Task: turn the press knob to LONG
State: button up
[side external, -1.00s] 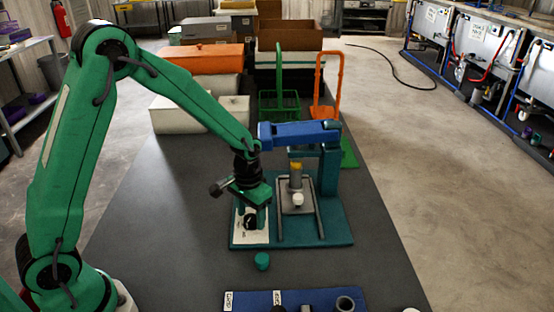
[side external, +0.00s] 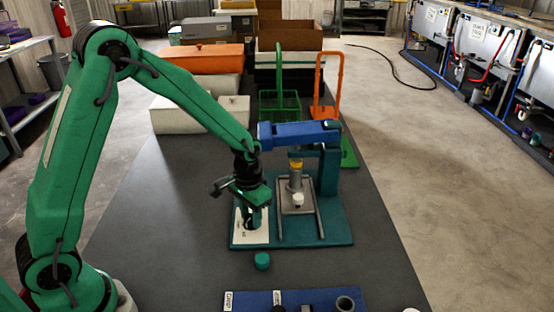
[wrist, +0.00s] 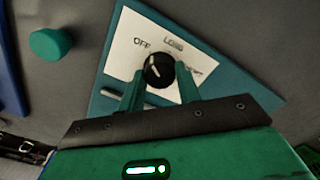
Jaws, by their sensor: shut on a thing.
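The press knob (wrist: 158,72) is round and black with a white pointer mark. It sits on a white plate (wrist: 205,65) with the words OFF at left, LONG at top and a partly covered word at right. In the wrist view the mark points up and left, towards OFF. My gripper (wrist: 160,80) is shut on the knob, one green finger on each side. In the side view my gripper (side external: 254,216) points down over the white plate (side external: 240,236), left of the press (side external: 328,175); its fingers partly hide the knob there.
A small teal cylinder (side external: 262,261) stands on the table in front of the press base. A blue tray (side external: 255,300) with labels and small parts lies at the front edge. The press's blue arm (side external: 298,135) is close to the right of my wrist. Bare table lies to the left.

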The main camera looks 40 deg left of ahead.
aim_at(251, 217)
jog(key=m, duration=0.5)
jog(key=shift+m, duration=0.4)
jog(key=m, duration=0.5)
jog(key=shift+m, duration=0.3)
jog(key=o, duration=1)
jog(key=shift+c, duration=0.2)
jog(key=shift+r, duration=0.1)
jog(key=shift+r, duration=3.85)
